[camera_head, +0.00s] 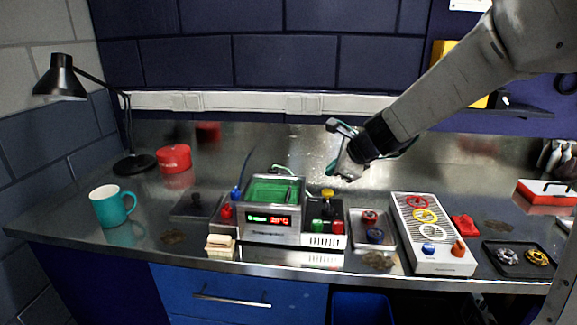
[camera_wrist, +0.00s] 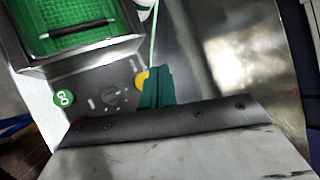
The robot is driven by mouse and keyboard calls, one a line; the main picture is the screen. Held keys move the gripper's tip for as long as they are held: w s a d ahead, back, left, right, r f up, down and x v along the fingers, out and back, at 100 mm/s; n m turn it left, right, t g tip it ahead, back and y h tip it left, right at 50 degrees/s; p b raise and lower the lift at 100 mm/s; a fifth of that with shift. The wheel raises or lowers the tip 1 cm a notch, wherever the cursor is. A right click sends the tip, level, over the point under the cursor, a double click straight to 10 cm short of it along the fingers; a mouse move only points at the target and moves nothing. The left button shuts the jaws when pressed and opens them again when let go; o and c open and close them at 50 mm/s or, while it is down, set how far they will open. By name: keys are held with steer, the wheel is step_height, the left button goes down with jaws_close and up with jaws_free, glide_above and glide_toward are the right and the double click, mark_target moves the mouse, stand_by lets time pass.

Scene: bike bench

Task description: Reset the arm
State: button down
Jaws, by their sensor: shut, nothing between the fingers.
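My arm reaches in from the upper right in the camera_head view. My gripper (camera_head: 346,172) is in the air above the bench, just above and right of the control box. In the camera_wrist view its teal fingers (camera_wrist: 155,88) are shut and empty, partly covering a yellow button (camera_wrist: 141,81). The control box (camera_head: 325,241) has a yellow knob on top and green and red buttons in front. A metal bath unit (camera_head: 272,233) with a lit display and a green basket (camera_head: 274,190) stands left of it. The basket (camera_wrist: 75,22) also shows in the camera_wrist view.
A teal mug (camera_head: 108,206), black lamp (camera_head: 61,80) and red tin (camera_head: 174,157) stand on the left. A tray with red and blue knobs (camera_head: 372,222), a white panel with coloured rings (camera_head: 430,235) and a dark parts tray (camera_head: 519,268) lie on the right. The bench behind is mostly clear.

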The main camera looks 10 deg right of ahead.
steer(key=shift+s+a+n, duration=0.15)
steer(key=shift+a+n, duration=0.05)
steer(key=shift+n, duration=0.2)
steer(key=s+n, duration=0.1)
steer(key=s+a+f+n+g, duration=0.1)
steer(key=s+n, duration=0.1)
steer(key=s+a+f+n+g+y, duration=0.1)
steer(key=n, duration=0.1)
steer(key=shift+s, duration=0.4)
steer(key=s+d+r+n+g+h, duration=0.2)
steer(key=s+n, duration=0.6)
steer(key=s, duration=0.8)
steer(key=s+d+r+n+g+h, duration=0.2)
steer(key=s+n, duration=0.6)
steer(key=s, duration=0.8)
steer(key=shift+d+g+h, duration=0.4)
steer(key=shift+d+g, duration=0.15)
steer(key=shift+g, duration=0.05)
